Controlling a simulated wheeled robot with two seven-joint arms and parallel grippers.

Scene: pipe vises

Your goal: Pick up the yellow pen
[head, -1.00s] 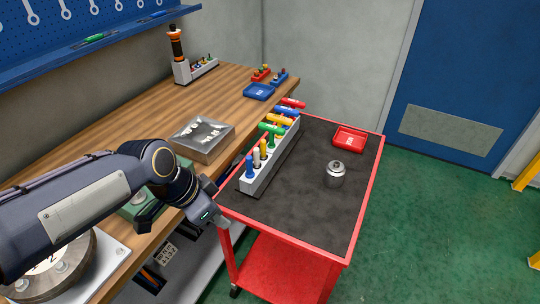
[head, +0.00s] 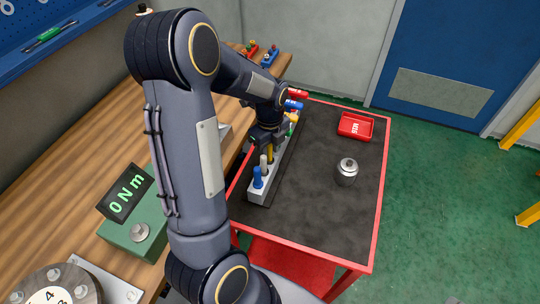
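A long light-grey holder (head: 263,196) stands along the left side of the cart top, with several coloured pens in a row. A yellow pen (head: 270,154) stands in it behind a grey one, right by my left gripper (head: 266,138). Another yellow-orange piece (head: 292,118) shows farther along the row, partly behind my arm. My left arm reaches over from the bench side and its gripper points down at the row. Its fingertips are small and partly hidden, so I cannot tell whether they are open or touching a pen. My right gripper is not in view.
The red-rimmed cart (head: 318,263) has a dark top, clear in its middle and front. A red tray (head: 356,126) and a metal canister (head: 347,172) stand on its right side. The wooden bench (head: 60,190) carries a green torque tester (head: 140,232).

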